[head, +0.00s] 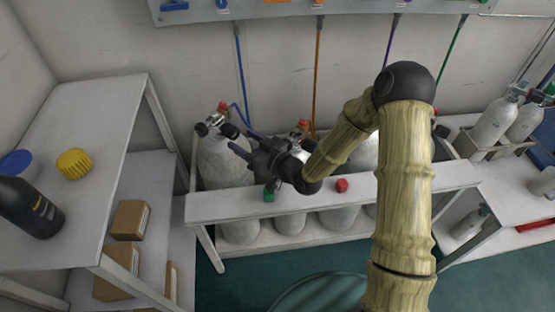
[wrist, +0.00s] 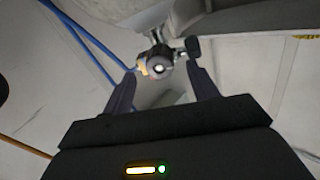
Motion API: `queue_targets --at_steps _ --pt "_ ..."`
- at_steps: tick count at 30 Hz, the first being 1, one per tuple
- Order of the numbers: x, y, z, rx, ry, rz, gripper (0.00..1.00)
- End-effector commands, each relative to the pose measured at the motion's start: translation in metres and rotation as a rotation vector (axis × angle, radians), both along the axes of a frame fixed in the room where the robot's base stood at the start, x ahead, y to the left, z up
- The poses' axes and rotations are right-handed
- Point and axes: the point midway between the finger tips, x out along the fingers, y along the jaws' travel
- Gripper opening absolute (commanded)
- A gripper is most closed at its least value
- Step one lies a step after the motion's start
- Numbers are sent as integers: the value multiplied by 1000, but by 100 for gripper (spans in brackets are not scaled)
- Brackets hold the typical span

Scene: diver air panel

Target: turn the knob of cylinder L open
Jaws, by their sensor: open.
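The leftmost white cylinder (head: 222,165), with a blue hose, stands in the rack; I cannot read a letter on it. Its valve has a red top and dark knobs, one at the left (head: 202,130). My gripper (head: 239,140) is at the valve's right side, jaws open and pointing left toward it. In the wrist view the valve (wrist: 158,55) appears between and beyond the open fingers of my gripper (wrist: 163,85). A round piece with a bright centre faces me, and a dark knob (wrist: 193,47) is close to the right fingertip. I cannot tell whether anything touches.
A white rail (head: 400,184) runs in front of the cylinders, with a green block (head: 269,195) and a red block (head: 342,185) on it. A white table (head: 80,210) at left holds a yellow cap (head: 74,163) and a black bottle (head: 30,207). Hoses hang from the wall panel (head: 340,6).

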Motion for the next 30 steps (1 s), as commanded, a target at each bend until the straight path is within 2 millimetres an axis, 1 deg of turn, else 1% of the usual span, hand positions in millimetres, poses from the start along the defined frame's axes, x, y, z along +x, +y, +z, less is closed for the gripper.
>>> queue_targets --at_steps 1,12,18,22,30 --pt "-6 -10 0 -1 3 -4 59" --pt "-47 -72 0 -2 5 -4 59" --pt "-65 -99 1 -2 4 -3 59" --pt "-71 -107 1 -1 3 -2 59" --pt "-72 -107 1 -1 2 -1 59"
